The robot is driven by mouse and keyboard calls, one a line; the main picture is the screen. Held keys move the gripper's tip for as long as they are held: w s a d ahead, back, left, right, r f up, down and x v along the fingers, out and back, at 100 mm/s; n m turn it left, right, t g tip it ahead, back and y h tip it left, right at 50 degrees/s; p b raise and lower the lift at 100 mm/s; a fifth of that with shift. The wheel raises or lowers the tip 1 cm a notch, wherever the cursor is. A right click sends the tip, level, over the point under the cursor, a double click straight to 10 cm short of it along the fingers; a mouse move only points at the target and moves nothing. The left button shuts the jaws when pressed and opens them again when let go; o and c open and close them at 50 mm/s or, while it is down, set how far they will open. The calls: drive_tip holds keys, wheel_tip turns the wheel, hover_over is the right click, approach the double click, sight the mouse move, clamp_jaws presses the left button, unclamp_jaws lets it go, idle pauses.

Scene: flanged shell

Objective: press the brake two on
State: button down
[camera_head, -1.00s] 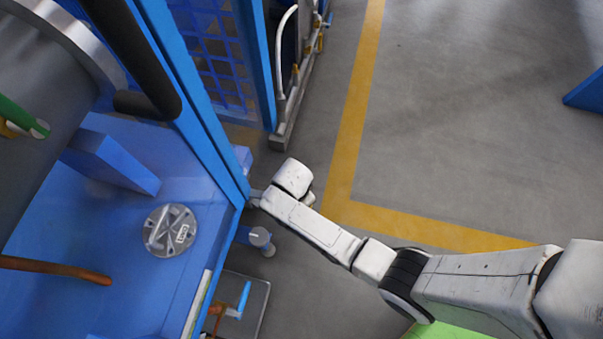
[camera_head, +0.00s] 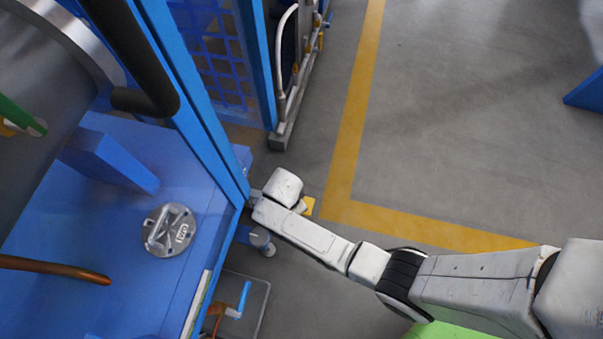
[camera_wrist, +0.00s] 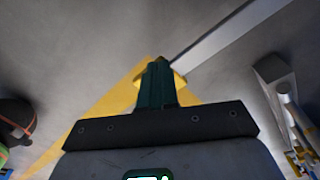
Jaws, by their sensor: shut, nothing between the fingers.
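My gripper (camera_wrist: 158,64) is shut and empty, with its dark green fingers together in the wrist view. A small yellow part (camera_wrist: 179,79) shows just behind and beside the fingers; I cannot tell whether they touch it. In the head view a small yellow piece (camera_head: 309,207) shows beside my white wrist, which hides my fingers. No part is clearly marked as brake two, and I cannot tell whether the yellow piece is it. A grey round fitting (camera_head: 263,242) sits low beside the blue frame, left of my arm.
The blue frame (camera_head: 215,145) stands close to the left of my wrist. A silver flanged disc (camera_head: 168,230) lies on the blue surface. A blue-handled valve (camera_head: 241,300) is at lower left. Grey floor with a yellow line (camera_head: 352,130) is clear to the right.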

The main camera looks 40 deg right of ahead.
idle(0.3)
wheel_tip(320, 180, up, 7)
drive_tip(key=p, duration=0.7)
drive_tip(key=shift+a+r, duration=0.2)
drive_tip(key=shift+a, duration=0.15)
drive_tip(key=s+d+r+n+t+y, duration=0.1)
drive_tip(key=s+d+r+n, duration=0.5)
drive_tip(key=s+r+n, duration=0.4)
drive_tip(key=s+d+r+n, duration=0.5)
drive_tip(key=s+r+n, duration=0.2)
drive_tip(key=r, duration=0.5)
wheel_tip(320, 180, up, 25)
drive_tip(key=p, duration=2.5)
drive_tip(key=shift+w+p, duration=0.3)
drive_tip(key=shift+p, duration=0.05)
drive_tip(key=shift+a+f, duration=0.15)
